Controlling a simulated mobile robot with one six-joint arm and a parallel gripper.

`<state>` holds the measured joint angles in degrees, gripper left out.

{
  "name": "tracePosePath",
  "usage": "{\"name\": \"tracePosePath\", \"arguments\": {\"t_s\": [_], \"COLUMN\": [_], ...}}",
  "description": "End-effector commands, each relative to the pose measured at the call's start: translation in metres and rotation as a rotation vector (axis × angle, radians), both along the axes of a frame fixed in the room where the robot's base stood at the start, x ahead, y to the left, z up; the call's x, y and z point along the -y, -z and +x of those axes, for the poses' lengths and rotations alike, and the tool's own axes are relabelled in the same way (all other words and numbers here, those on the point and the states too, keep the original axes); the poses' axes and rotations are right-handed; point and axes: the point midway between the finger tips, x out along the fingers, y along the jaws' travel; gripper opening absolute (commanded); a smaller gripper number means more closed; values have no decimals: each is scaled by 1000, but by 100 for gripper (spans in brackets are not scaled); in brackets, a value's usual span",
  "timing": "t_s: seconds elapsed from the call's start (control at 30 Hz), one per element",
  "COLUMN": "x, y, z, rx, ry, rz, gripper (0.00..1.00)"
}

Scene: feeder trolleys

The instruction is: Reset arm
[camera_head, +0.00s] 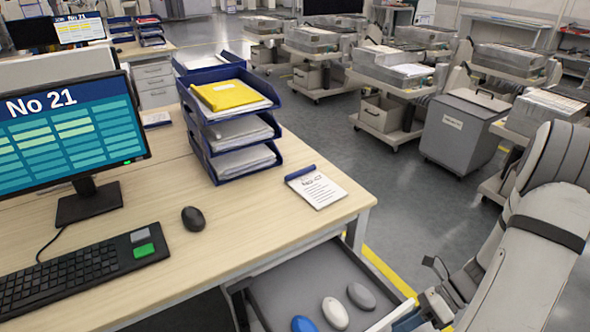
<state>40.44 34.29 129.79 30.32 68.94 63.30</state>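My arm comes in from the right edge and reaches down to the lower right. My gripper (432,297) is beside the front right corner of the open drawer (300,272). The drawer is pulled out from under the wooden desk (255,235). In it lie a blue oval object (303,325), a light grey one (335,313) and a darker grey one (361,296).
On the desk are a monitor (70,130) reading "No 21", a keyboard (75,275), a mouse (193,219), stacked blue trays (228,135) and a notepad (316,188). A grey bin (463,130) and several trolleys stand beyond. Floor (350,140) between is clear.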

Motion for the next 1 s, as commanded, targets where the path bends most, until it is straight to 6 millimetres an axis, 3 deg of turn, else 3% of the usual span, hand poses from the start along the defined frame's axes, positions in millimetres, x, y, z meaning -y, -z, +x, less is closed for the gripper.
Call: {"name": "tracePosePath", "arguments": {"t_s": [0.03,0.1,0.7,0.9,1.0], "x": [-6,-12,-73,-87,-90], "y": [-26,-50,-245,-290,-300], "z": [3,4,-3,-10,-13], "rx": [85,199,1060,1236,1279], "ry": [-101,-241,-1550,-1906,-2005], "rz": [-43,-91,-374,-433,-450], "gripper": [20,20,20,20,20]}}
